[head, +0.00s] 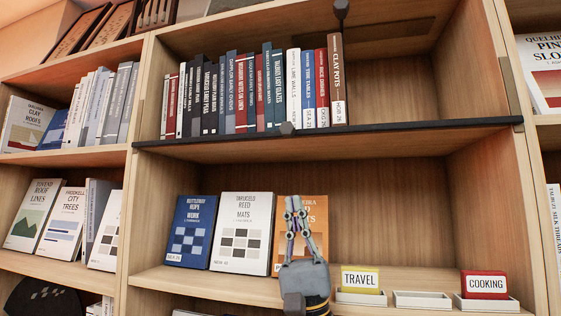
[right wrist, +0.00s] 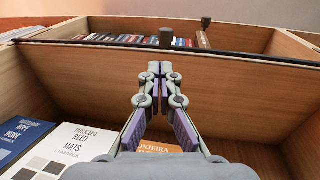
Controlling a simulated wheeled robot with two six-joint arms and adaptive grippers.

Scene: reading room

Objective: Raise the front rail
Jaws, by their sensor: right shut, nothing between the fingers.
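The front rail (head: 420,126) is a dark bar lying low along the front edge of the upper shelf, at the feet of the row of books. A dark knob (head: 287,129) sits on it near the middle. In the right wrist view the rail (right wrist: 240,57) crosses above my fingers, with the knob (right wrist: 165,37) close above the fingertips in the picture. My right gripper (head: 294,204) is shut and empty, pointing up in front of an orange book, below the rail and apart from it. It also shows in the right wrist view (right wrist: 154,75). My left gripper is out of view.
A row of upright books (head: 240,95) stands behind the rail. A second dark knob (head: 340,8) shows above. Below stand a blue book (head: 190,230), a white book (head: 241,232) and the orange book (head: 314,210). Label holders (head: 421,300) line the lower shelf edge; space behind them is empty.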

